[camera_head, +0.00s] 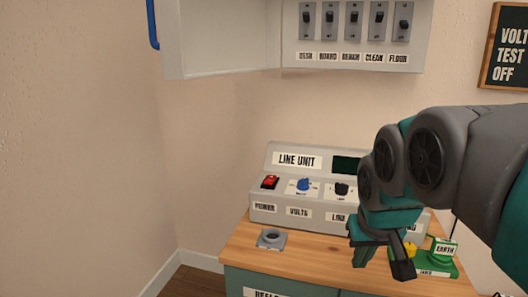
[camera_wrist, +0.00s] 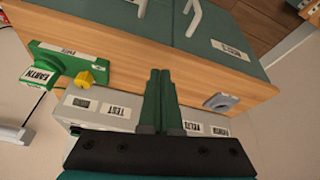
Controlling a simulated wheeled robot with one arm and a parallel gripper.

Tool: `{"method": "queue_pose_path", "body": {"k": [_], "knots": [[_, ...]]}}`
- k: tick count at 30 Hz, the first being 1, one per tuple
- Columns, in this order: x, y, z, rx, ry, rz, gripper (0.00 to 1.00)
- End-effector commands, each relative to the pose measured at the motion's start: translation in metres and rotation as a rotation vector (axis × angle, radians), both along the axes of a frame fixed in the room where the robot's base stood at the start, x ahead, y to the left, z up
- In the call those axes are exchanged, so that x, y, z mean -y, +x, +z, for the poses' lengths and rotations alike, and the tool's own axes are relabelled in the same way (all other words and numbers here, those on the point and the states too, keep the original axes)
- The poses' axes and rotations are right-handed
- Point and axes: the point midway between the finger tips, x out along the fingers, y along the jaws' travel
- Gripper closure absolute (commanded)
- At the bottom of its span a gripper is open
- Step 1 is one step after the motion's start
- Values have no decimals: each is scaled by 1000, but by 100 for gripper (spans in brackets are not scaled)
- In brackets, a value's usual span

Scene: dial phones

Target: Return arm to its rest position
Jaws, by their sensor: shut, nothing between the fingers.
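My gripper (camera_head: 384,262) hangs in front of the line unit, above the wooden bench top, with its fingers pointing down. In the wrist view my gripper (camera_wrist: 159,75) has its two green fingers together, with nothing between them. My arm comes in from the right side of the head view and hides the right part of the line unit (camera_head: 285,221). The unit also shows in the wrist view (camera_wrist: 82,104), behind the fingers.
A grey round fitting (camera_head: 271,238) sits on the bench top (camera_head: 320,262), left of my gripper. A green earth block (camera_head: 440,268) with a yellow piece stands at the right. An open wall cabinet (camera_head: 222,40) and switch panel hang above. The left wall is clear.

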Motion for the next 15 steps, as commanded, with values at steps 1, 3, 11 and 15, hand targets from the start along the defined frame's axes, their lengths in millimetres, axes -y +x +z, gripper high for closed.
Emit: {"method": "queue_pose_path", "body": {"k": [1,3,11,15], "knots": [[-5,-26,-25,-72,6,8,100],[-11,-57,-53,-157,13,13,100],[-22,-144,-114,-377,34,22,100],[-26,-180,-135,-465,45,24,100]]}}
